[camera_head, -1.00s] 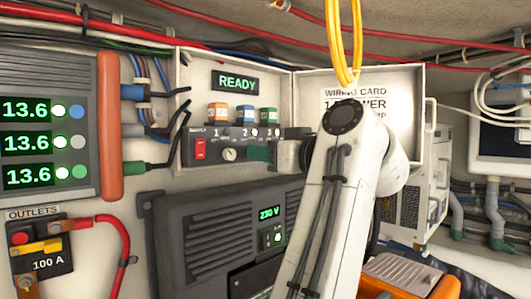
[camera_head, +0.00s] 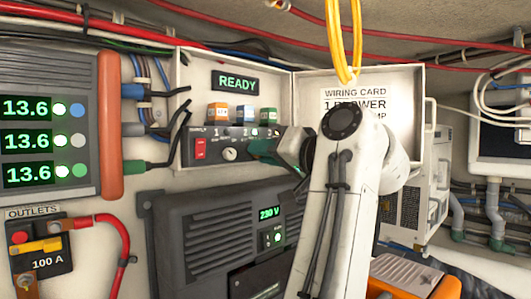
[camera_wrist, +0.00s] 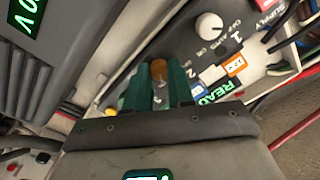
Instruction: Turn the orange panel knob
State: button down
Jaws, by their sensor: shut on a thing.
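The orange knob (camera_wrist: 159,69) shows in the wrist view between the two green fingers of my gripper (camera_wrist: 160,80), which are shut on it from both sides. In the head view my gripper (camera_head: 262,150) is at the right end of the dark panel (camera_head: 212,158), tilted, and it hides the orange knob. A white round knob (camera_head: 230,154) stands to the left on the same panel, free of the gripper; it also shows in the wrist view (camera_wrist: 209,26).
A red switch (camera_head: 200,149) sits at the panel's left end. Orange (camera_head: 217,112), blue and green tagged parts stand above the panel, below a READY display (camera_head: 236,81). The open lid (camera_head: 310,95) with a wiring card is close behind my arm. A grey 230 V unit (camera_head: 210,240) lies below.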

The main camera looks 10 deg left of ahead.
jog(key=shift+m, duration=0.8)
jog(key=shift+d, duration=0.1)
jog(key=c, duration=1)
grip_release()
